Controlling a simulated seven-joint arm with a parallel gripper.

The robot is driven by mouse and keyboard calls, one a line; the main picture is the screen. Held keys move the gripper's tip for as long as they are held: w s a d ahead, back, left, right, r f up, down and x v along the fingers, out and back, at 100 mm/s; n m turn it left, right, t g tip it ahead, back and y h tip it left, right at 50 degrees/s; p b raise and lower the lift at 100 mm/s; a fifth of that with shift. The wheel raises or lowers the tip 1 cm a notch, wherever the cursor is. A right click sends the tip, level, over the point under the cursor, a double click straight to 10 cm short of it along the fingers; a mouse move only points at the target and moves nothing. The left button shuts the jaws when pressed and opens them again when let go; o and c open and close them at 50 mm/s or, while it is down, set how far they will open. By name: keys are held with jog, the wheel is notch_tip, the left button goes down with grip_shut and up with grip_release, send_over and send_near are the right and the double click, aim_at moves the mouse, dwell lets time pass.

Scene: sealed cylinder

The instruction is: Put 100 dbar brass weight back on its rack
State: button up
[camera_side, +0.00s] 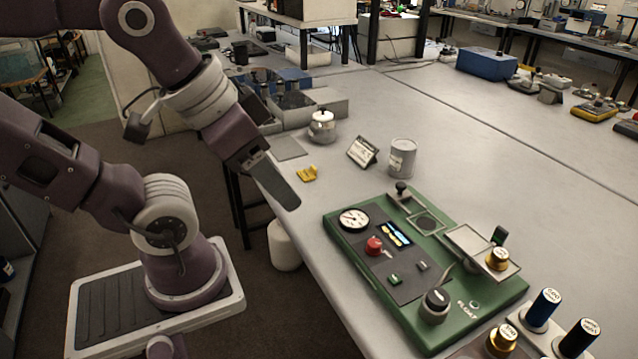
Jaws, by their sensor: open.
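A brass weight with a white-labelled top (497,259) sits on a flat metal plate at the right side of the green instrument panel (465,338). Its label is too small to read. The rack is cut off by the frame. My gripper (276,181) is open and empty, pointing down over the table's left edge, far to the left of the weights.
A grey can (402,158), a small sign (362,152), a yellow piece (307,173) and a round metal pot (322,127) stand behind. The table's right middle is clear.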

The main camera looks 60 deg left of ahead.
dwell(0.3)
jog(key=w+d+r+n+g+h, duration=0.2)
jog(key=w+r+n, duration=0.3)
jog(key=w, duration=0.5)
jog(key=n+g+y, duration=0.2)
jog(key=n+g, duration=0.2)
jog(key=n, duration=0.4)
send_over(501, 252)
jog(key=f, duration=1.2)
jog(key=shift+w+a+f, duration=0.1)
jog(key=shift+a, duration=0.3)
jog(key=f, duration=0.4)
jog(key=d+f, duration=0.1)
jog(key=f, duration=0.2)
jog(key=shift+f, duration=0.1)
grip_shut()
